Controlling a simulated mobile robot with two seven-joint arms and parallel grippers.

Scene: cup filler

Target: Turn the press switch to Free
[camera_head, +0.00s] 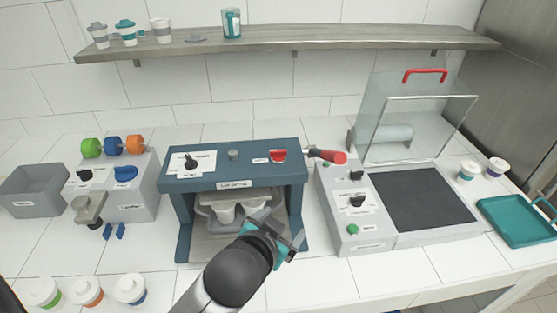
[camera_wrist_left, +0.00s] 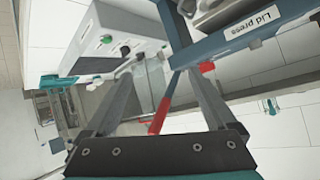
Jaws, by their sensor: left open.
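The blue lid press (camera_head: 176,180) stands in the middle of the counter in the head view. A black knob (camera_head: 192,162) sits on a white label at its top left; the lettering is too small to read. A red switch (camera_head: 278,156) is at its top right, beside a red-handled lever (camera_head: 327,155). My left gripper (camera_head: 277,226) is open in front of the press's lower right part, below the top panel and apart from the knob. The left wrist view shows its spread, empty fingers (camera_wrist_left: 162,85) and the press's label (camera_wrist_left: 247,30). My right gripper is not in view.
A grey machine (camera_head: 340,215) with a green button and a clear hood stands close on the right. A grey knobbed box (camera_head: 142,190) stands left. Lidded cups (camera_head: 130,289) line the front left.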

